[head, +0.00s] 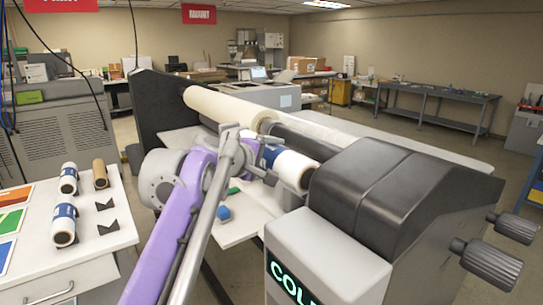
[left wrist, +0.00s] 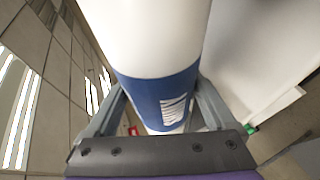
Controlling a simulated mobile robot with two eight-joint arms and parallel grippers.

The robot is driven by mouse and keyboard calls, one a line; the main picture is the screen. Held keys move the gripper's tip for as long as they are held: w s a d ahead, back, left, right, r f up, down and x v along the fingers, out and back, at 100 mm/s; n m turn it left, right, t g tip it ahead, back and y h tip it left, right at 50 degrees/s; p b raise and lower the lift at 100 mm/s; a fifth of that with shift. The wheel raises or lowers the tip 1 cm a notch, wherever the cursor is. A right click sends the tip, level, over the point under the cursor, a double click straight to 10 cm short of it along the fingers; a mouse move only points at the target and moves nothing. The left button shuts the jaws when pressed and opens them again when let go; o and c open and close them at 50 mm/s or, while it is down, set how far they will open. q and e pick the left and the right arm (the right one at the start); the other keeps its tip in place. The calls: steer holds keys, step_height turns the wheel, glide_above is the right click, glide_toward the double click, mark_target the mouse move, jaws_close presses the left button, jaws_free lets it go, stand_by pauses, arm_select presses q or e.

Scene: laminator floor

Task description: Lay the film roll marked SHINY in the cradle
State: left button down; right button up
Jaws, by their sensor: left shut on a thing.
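My left gripper (left wrist: 160,112) is shut around a white film roll with a blue band (left wrist: 165,85), one finger on each side. In the head view this roll (head: 288,167) is held beside the laminator's black end housing (head: 375,185), near the dark roller (head: 300,140). My arm hides part of it and the gripper's fingers. The label print is too small to read, so I cannot tell whether it says SHINY. I cannot make out the cradle clearly; the area behind the held roll is partly hidden. My right gripper is not in view.
A long cream roll (head: 222,106) lies across the laminator. A white shelf (head: 238,228) sits below my gripper.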

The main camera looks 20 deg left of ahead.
arm_select(q)
jaws_free()
steer(key=shift+s, duration=0.1)
steer(key=v, duration=1)
steer(key=shift+s, duration=0.3)
steer(key=shift+r, duration=0.15)
